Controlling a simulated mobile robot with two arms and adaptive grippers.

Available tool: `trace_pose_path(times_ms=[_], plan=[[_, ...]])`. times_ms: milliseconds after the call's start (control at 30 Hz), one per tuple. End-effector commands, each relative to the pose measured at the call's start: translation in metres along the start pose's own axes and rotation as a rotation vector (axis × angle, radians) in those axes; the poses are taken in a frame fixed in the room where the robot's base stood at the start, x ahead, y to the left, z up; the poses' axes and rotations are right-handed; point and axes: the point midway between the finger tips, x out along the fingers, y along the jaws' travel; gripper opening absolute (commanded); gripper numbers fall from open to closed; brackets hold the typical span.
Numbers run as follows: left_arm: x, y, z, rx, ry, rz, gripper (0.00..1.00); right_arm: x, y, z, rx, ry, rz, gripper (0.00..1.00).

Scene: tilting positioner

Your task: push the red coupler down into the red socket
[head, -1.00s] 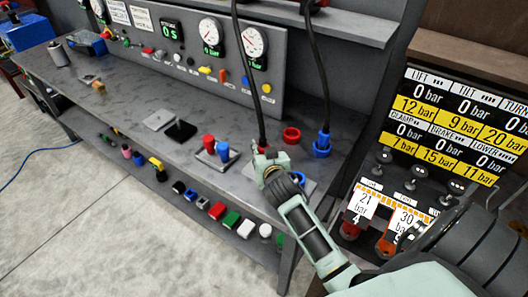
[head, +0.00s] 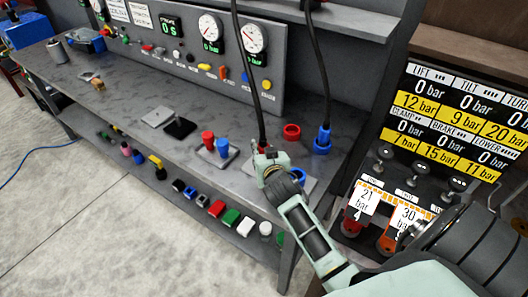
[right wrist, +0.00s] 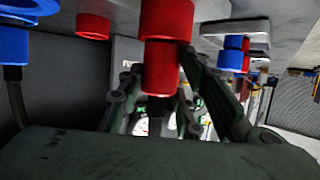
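My right gripper (head: 262,158) is low over the bench at the lower end of a black hose. In the right wrist view, which is upside down, the red coupler (right wrist: 161,68) is between the fingers of my right gripper (right wrist: 160,75), which appear shut on it. The coupler's end meets a wider red socket (right wrist: 167,18); how deep it sits I cannot tell. Another red socket (head: 292,131) is empty just behind and to the right. My left gripper is not in view.
A blue coupler (head: 323,136) on a hose stands in a blue socket (head: 321,149). A second blue ring (head: 298,175) is partly behind my gripper. Red and blue couplers (head: 208,139) stand on a plate to the left. A lever panel (head: 455,125) rises at right.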

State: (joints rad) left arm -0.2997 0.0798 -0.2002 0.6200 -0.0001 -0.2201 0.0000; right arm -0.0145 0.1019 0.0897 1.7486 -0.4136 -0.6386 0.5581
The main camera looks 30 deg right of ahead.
Motion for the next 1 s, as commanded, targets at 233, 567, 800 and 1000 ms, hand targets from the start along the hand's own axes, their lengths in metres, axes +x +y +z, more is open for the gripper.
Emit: trace_pose_path(times_ms=[233, 567, 800, 1000], plan=[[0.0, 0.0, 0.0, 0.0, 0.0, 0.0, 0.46, 0.0, -0.001, 0.004, 0.0, -0.007, -0.001, 0.53], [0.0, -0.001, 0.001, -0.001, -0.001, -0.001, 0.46, -0.002, -0.001, 0.006, 0.0, -0.011, 0.0, 0.53], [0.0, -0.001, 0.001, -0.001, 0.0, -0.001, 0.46, -0.031, -0.001, 0.005, 0.002, -0.009, -0.001, 0.53], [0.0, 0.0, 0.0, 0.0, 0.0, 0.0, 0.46, -0.073, -0.001, 0.003, 0.003, -0.006, -0.001, 0.53]])
